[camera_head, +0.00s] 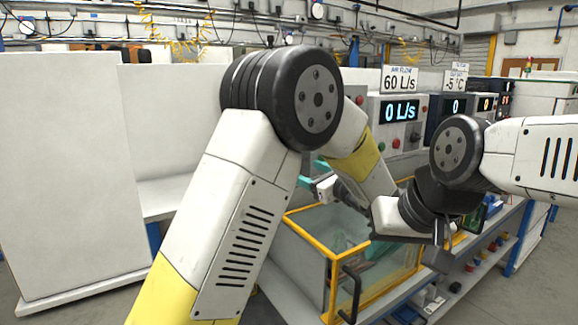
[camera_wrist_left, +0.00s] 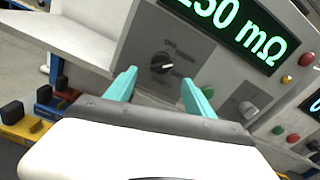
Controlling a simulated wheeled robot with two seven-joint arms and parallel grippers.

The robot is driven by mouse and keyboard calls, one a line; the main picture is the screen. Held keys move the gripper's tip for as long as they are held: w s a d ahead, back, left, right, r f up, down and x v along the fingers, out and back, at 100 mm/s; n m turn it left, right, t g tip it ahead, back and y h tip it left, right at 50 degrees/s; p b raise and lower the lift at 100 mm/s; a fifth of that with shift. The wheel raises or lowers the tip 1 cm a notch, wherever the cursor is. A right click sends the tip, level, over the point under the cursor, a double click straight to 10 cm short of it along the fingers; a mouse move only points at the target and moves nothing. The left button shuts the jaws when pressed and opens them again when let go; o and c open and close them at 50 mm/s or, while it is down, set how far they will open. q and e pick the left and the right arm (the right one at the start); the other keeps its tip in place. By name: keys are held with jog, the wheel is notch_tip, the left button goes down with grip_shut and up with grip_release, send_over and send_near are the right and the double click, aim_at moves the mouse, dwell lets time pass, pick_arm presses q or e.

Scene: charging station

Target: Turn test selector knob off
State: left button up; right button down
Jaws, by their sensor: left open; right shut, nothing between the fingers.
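A dark round selector knob (camera_wrist_left: 162,64) with a pale pointer sits on a grey plate of a panel in the left wrist view. Printed labels around it are too small to read. My left gripper's two teal fingers (camera_wrist_left: 160,88) are open, apart and empty, below the knob in that picture, one to either side of it. In the head view the left gripper (camera_head: 314,173) shows beyond my left arm, which hides the knob. My right gripper (camera_head: 441,234) is shut and empty above the bench at the right, partly hidden by its wrist.
A green display (camera_wrist_left: 230,30) is above the knob. A second knob (camera_wrist_left: 248,108) and coloured buttons are to its right. A yellow-framed clear box (camera_head: 335,257) stands below my arms. A panel reading 0 L/s (camera_head: 400,111) is behind. A large white cabinet (camera_head: 70,175) fills the left.

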pick_arm(q)
jog(key=x, duration=0.7)
jog(key=shift+w, duration=0.4)
jog(key=shift+a, duration=0.1)
jog(key=shift+c, duration=0.2)
jog(key=c, duration=1.3)
jog(key=shift+n, duration=4.8)
